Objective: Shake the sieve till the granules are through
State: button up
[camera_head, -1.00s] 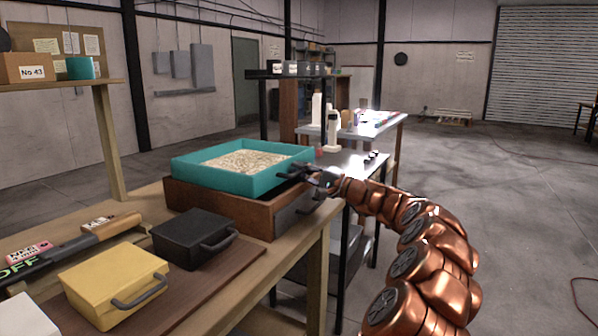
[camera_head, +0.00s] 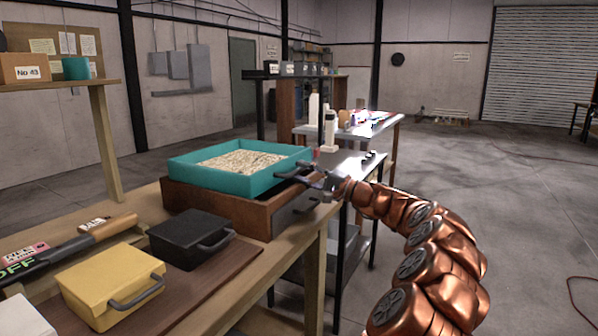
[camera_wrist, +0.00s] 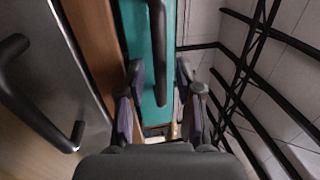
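The sieve (camera_head: 222,179) is a teal square tray with a heap of pale granules (camera_head: 240,160) in it. It sits on top of a brown wooden box (camera_head: 230,211) on the bench. A dark handle (camera_head: 290,170) is on the sieve's right side. My gripper (camera_head: 308,178) is just right of this handle. In the wrist view, my gripper (camera_wrist: 159,72) has its fingers apart, with the sieve's dark handle (camera_wrist: 158,45) in the gap between them and the teal wall (camera_wrist: 135,35) behind. No clear contact shows. Whatever is inside the box is hidden.
A black lidded case (camera_head: 190,238) and a yellow case (camera_head: 110,285) stand in front on a brown board. A dark tool with a wooden handle (camera_head: 108,228) lies at left. A metal side table (camera_head: 345,165) stands behind my gripper. Open floor is at right.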

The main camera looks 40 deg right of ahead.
jog(key=shift+v, duration=2.85)
